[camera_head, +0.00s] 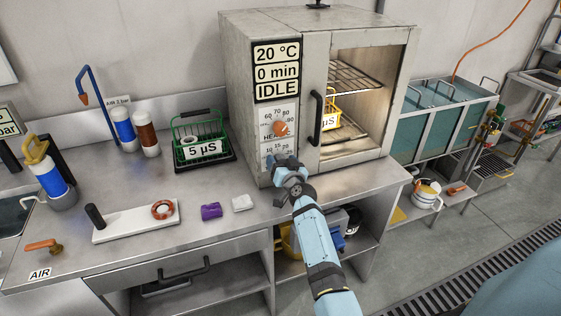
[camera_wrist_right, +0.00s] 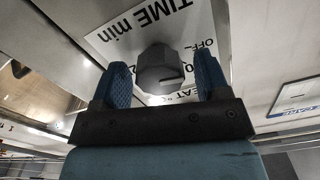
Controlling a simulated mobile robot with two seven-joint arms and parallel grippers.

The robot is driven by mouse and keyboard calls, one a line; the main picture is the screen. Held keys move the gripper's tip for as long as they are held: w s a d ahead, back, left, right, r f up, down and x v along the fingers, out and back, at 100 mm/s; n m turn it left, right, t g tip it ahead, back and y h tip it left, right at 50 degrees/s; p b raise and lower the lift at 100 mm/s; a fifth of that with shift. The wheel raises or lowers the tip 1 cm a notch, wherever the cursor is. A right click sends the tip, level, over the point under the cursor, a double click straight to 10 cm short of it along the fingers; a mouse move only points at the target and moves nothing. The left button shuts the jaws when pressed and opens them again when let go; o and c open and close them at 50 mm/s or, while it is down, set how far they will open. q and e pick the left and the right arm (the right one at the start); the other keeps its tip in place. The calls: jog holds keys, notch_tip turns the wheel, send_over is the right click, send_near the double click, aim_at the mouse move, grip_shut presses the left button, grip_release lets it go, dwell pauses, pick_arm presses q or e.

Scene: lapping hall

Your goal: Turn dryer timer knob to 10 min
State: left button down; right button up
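The dryer (camera_head: 235,90) is a grey cabinet on the bench, its display reading 20 °C, 0 min, IDLE. An orange heat knob (camera_head: 281,128) is on its front panel. My right gripper (camera_head: 282,160) is at the lower part of that panel and hides the timer knob in the head view. In the right wrist view the grey timer knob (camera_wrist_right: 160,72) sits between my two blue fingertips, beside the TIME min label (camera_wrist_right: 150,30). The fingers are apart, with narrow gaps showing beside the knob. Its exact pointer setting cannot be read. My left gripper is out of view.
The dryer's door handle (camera_head: 316,118) is just right of the panel, beside an open or glazed chamber with wire racks (camera_head: 355,78). On the bench are a green basket (camera_head: 228,133), a purple block (camera_head: 211,211) and a white block (camera_head: 243,203). The front bench is mostly clear.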

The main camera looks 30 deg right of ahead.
jog(key=c, duration=0.9)
jog(key=shift+c, duration=0.2)
jog(key=shift+m, duration=0.3)
jog(key=shift+r+m+p, duration=0.1)
jog(key=shift+m+p, duration=0.25)
jog(key=shift+m, duration=0.55)
jog(key=shift+d+m+p, duration=0.1)
jog(key=shift+m+p, duration=0.4)
jog(key=shift+m, duration=2.3)
jog(key=o, duration=0.9)
jog(key=shift+o, duration=0.2)
